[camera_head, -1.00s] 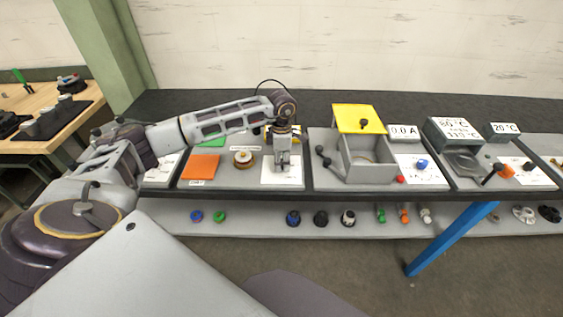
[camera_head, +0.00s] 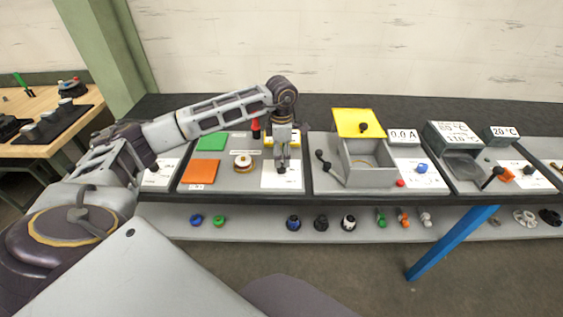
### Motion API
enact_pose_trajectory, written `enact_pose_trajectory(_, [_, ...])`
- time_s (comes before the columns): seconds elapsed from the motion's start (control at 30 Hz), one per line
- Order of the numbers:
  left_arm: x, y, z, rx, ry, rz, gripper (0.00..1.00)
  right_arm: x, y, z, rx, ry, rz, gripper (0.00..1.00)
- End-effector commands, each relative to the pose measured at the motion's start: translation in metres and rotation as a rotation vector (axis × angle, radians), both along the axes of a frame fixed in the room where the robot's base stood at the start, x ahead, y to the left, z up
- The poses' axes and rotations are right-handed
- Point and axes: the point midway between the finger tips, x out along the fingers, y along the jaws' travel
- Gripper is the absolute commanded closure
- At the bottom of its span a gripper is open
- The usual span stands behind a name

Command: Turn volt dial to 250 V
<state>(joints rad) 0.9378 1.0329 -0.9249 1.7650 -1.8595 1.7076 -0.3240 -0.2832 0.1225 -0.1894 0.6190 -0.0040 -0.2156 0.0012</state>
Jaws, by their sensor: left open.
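A small black dial (camera_head: 282,170) sits on a white plate (camera_head: 284,184) on the grey panel at the middle of the bench. It is the likely volt dial; its markings and pointer are too small to read. My left gripper (camera_head: 283,162) points down just above and behind the dial, its fingers open and partly hiding the upper part of the plate. I cannot tell whether the fingertips touch the dial. My right gripper is not in view.
On the same panel are an orange square (camera_head: 200,172), a green square (camera_head: 211,142), a round brass-coloured piece (camera_head: 243,163) and a red-topped part (camera_head: 256,126). A grey box (camera_head: 370,167) with a yellow lid (camera_head: 357,121) stands to the right. Several knobs lie on the lower shelf.

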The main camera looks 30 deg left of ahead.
Motion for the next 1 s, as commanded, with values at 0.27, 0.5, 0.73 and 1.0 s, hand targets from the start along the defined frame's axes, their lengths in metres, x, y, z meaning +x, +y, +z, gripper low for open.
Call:
enact_pose_trajectory(0.27, [0.001, 0.0, 0.042, 0.001, -0.003, 0.0, 0.47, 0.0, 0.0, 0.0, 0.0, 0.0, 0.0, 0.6])
enact_pose_trajectory(0.5, [0.001, 0.0, 0.063, -0.001, -0.002, 0.001, 0.47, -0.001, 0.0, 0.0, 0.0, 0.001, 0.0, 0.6])
enact_pose_trajectory(0.73, [0.0, 0.0, 0.068, 0.001, -0.001, 0.001, 0.47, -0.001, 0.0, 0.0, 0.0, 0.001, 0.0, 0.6])
enact_pose_trajectory(1.0, [0.0, 0.0, 0.067, 0.0, -0.001, 0.0, 0.47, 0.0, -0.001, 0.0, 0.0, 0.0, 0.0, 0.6])
